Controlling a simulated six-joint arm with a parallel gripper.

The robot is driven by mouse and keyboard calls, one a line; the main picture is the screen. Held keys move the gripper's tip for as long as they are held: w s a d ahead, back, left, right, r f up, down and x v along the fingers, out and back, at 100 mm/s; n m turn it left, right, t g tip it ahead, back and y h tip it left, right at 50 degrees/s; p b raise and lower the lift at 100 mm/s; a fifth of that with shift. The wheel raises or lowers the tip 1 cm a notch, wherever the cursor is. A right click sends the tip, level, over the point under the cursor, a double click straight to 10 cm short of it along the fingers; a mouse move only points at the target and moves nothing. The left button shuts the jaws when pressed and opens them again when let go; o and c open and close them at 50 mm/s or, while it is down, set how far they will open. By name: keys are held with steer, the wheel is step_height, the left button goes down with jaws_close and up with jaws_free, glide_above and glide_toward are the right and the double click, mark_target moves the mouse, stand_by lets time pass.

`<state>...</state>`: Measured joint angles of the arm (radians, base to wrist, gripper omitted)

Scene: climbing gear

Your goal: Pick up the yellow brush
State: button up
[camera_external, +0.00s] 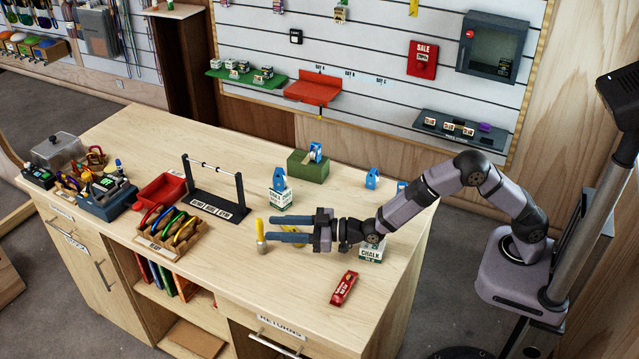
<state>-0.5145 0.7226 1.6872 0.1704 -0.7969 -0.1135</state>
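The yellow brush (260,230) stands roughly upright on the wooden counter (330,250), with its yellow part up and a duller end at the bottom. My gripper (270,229) reaches in from the right, low over the counter, with its two blue fingers pointing left. The fingers are apart, with a visible gap and nothing seen between them. The brush is just left of the fingertips. I cannot tell whether the lower finger touches it.
A chalk box (371,250) stands under my wrist. A red packet (344,288) lies near the front. A white-and-green box with a blue item (280,192) stands behind the fingers. A dark bar stand (216,203) and carabiner tray (171,232) are left. The counter's front middle is clear.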

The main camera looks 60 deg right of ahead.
mark_target(261, 240)
steer(key=shift+w, duration=0.2)
steer(key=shift+p+x, duration=1.25)
steer(key=shift+x, duration=1.3)
steer(key=shift+a, duration=0.1)
jaws_close()
